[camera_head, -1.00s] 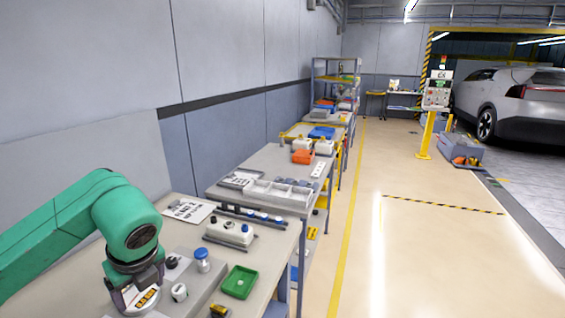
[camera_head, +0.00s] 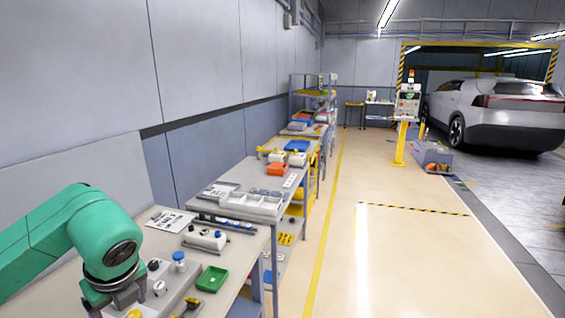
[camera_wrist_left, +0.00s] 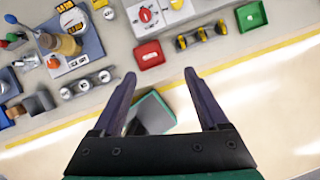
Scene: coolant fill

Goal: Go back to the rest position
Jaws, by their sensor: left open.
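My left arm is green and comes in from the left in the head view. My left gripper (camera_head: 118,302) hangs at its end, low over the near workbench (camera_head: 80,278) and partly cut off by the frame's bottom edge. In the left wrist view my left gripper (camera_wrist_left: 160,76) has its two dark fingers spread apart with nothing held between them. A grey block with a green edge (camera_wrist_left: 152,114) shows below and behind the fingers; I cannot tell what it is. My right gripper is not in view.
The aisle floor (camera_head: 380,260) to the right is clear. A silver car (camera_head: 505,112) stands beyond.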

